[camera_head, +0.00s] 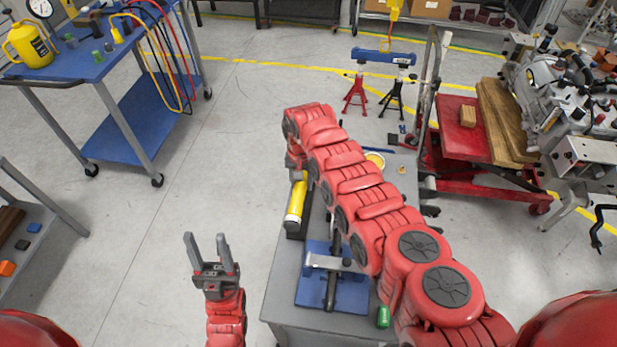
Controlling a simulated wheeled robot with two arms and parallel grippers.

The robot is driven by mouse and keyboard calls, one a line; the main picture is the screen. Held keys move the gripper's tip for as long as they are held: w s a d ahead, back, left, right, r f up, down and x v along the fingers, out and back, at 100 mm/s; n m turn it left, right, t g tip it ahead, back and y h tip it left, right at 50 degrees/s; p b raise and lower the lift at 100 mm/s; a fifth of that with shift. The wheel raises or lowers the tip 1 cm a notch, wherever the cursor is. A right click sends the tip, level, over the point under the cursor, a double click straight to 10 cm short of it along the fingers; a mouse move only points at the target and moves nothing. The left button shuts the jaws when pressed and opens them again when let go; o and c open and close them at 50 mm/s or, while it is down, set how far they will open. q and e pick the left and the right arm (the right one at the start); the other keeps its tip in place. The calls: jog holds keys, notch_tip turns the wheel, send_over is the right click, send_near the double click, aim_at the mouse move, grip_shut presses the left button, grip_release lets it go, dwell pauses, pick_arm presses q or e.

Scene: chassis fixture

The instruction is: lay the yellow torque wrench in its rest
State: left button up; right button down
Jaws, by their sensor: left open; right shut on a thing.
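The yellow torque wrench (296,202) shows as a yellow cylinder at the left edge of the grey cart's top (285,285). A dark holder (293,232), which looks like its rest, is beside and under its near end. I cannot tell whether the wrench touches it. My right gripper (299,176) is at the wrench's far end, shut on it; its fingers are mostly hidden by my arm. My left gripper (207,240) is open and empty, pointing up the picture over the floor, left of the cart.
A blue fixture with a grey clamp (330,285) stands on the cart, near a green cylinder (384,317). My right arm covers much of the cart's right side. A blue tool cart (125,125) stands at the upper left. A red lift table (460,145) is at the right.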

jog(key=shift+a+f+b, duration=0.15)
jog(key=shift+f+b, duration=0.25)
jog(key=shift+f, duration=0.05)
notch_tip(320, 180, down, 4)
jog(key=b, duration=0.3)
jog(key=shift+r, duration=0.1)
jog(key=shift+r+p, duration=0.25)
jog(key=shift+p, duration=0.1)
jog(key=shift+s, duration=0.1)
jog(key=shift+f+p, duration=0.15)
jog(key=shift+p, duration=0.2)
jog(key=shift+f+b, duration=1.35)
jog(key=shift+f, duration=0.05)
